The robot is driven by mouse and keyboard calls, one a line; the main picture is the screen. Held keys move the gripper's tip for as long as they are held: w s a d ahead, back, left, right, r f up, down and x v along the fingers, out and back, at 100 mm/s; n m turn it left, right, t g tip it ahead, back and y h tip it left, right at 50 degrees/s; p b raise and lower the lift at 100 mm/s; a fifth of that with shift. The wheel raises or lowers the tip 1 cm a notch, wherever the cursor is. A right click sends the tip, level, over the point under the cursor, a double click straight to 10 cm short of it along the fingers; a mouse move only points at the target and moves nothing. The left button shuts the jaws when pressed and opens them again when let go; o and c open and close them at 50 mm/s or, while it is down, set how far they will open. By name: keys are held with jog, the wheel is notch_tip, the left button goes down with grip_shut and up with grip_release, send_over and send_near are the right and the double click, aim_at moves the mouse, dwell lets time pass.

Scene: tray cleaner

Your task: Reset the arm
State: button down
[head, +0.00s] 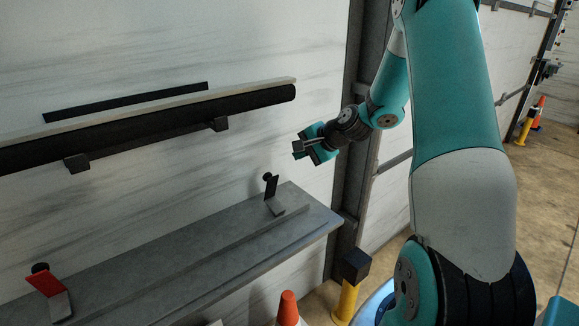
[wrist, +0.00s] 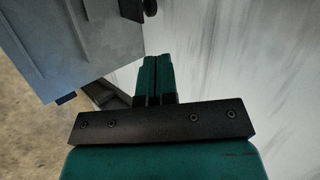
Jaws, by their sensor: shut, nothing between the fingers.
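My gripper (head: 298,149) is at the end of my teal arm, in front of the white wall. It is above the right end of the grey shelf and right of the black bar's end. In the wrist view my gripper (wrist: 153,66) shows its two teal fingers pressed side by side with nothing between them. The arm is bent at the elbow, with the forearm reaching down and left. My gripper touches nothing that I can see.
A grey shelf (head: 150,262) carries a red-faced stand (head: 46,284) and a black stand (head: 271,187). A thick black bar (head: 150,127) runs along the wall above. An orange cone (head: 288,308) and a yellow post (head: 346,300) stand below the shelf. Open floor lies at right.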

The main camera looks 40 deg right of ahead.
jog(key=s+a+r+n+g+y, duration=0.1)
jog(key=s+a+r+n+g, duration=0.2)
jog(key=a, duration=0.5)
jog(key=s+a+r+n+g+y, duration=0.1)
jog(key=s+a+r+n, duration=0.3)
jog(key=a, duration=0.5)
jog(key=s+a+r+n+g+y, duration=0.1)
jog(key=s+a+r+n+g, duration=0.15)
jog(key=a+n, duration=0.45)
jog(key=s+a+n+g, duration=0.1)
jog(key=s+a+n, duration=0.2)
jog(key=s, duration=0.3)
jog(key=s+a+n+g+h, duration=0.1)
jog(key=s+a+n, duration=0.1)
jog(key=s, duration=0.4)
jog(key=s+a+r+n+g, duration=0.1)
jog(key=s+a+n, duration=0.2)
jog(key=s, duration=0.3)
jog(key=shift+s+a+n+h, duration=0.3)
jog(key=shift+a+h, duration=0.1)
jog(key=shift+a, duration=0.1)
